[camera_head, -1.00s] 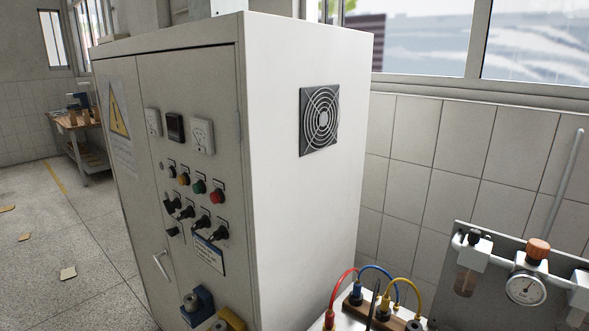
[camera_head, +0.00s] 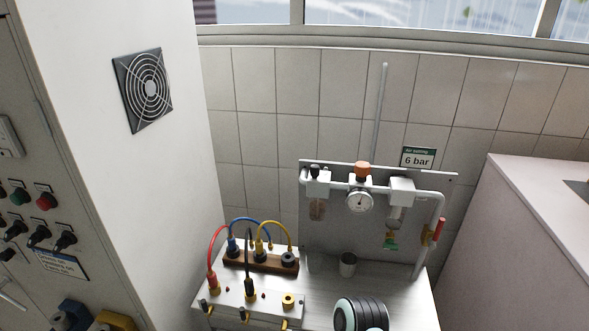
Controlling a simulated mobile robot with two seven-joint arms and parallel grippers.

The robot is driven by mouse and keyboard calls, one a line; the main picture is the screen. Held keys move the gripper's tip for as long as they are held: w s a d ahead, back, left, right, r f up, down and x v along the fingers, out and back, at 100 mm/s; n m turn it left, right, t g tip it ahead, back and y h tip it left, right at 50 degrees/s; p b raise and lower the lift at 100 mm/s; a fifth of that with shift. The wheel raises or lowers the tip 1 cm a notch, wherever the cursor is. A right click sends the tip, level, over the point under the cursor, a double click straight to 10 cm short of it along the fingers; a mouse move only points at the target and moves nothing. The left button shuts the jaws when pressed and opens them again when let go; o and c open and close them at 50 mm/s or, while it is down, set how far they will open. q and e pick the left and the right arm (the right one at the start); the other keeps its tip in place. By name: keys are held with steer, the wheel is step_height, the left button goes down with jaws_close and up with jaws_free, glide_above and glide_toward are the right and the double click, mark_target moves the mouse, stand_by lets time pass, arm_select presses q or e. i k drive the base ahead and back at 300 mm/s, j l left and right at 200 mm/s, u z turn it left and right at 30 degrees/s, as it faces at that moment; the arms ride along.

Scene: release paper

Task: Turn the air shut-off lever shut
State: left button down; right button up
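The air shut-off lever looks to be the red handle (camera_head: 440,229) on the right end of the pipework in the head view. It stands nearly upright, tilted slightly, beside the downward white pipe (camera_head: 431,255). Neither of my grippers is in view, and nothing touches the lever.
A cabinet (camera_head: 150,180) is left; a pale counter (camera_head: 520,240) is right.

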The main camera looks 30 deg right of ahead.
mark_target(431, 242)
steer(key=z, duration=2.15)
